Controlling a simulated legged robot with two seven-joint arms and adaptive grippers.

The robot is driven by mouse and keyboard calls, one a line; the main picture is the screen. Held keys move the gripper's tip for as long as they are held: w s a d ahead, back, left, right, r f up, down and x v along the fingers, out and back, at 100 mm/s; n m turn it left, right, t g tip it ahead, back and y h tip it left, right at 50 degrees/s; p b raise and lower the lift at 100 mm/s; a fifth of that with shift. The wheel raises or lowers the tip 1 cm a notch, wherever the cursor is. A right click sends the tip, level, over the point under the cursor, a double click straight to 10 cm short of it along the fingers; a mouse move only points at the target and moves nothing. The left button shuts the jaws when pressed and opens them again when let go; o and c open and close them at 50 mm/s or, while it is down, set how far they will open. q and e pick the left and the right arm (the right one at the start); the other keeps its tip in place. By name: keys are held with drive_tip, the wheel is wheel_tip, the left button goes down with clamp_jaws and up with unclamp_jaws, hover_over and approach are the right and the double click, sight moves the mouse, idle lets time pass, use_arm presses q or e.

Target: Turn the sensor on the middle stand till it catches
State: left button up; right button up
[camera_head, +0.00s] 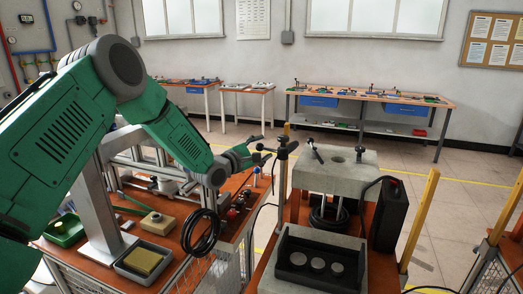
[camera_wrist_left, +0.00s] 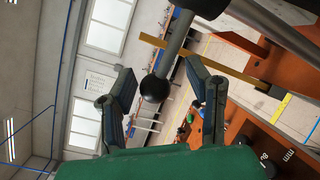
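A black clamp-like piece with knobs (camera_head: 282,148) sits on top of an upright post at the left of the middle stand (camera_head: 335,178); I cannot tell for sure that it is the sensor. My left gripper (camera_head: 260,150) reaches in from the left, just beside this piece, with its fingers spread. In the left wrist view, a grey rod ending in a black ball (camera_wrist_left: 155,88) lies between the two open fingers (camera_wrist_left: 162,108), with space on both sides. Contact is not visible. My right gripper is out of view.
A dark tray with round discs (camera_head: 318,263) is at the front of the middle stand, and a black box (camera_head: 388,215) stands at its right. A coiled black cable (camera_head: 203,232) hangs by the left bench. A yellow post (camera_head: 418,220) rises at the right.

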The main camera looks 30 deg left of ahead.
use_arm(q)
drive_tip(key=shift+a, duration=0.1)
drive_tip(key=shift+s+a, duration=0.15)
drive_tip(key=shift+s, duration=0.15)
drive_tip(key=s, duration=1.1)
drive_tip(key=shift+a, duration=0.45)
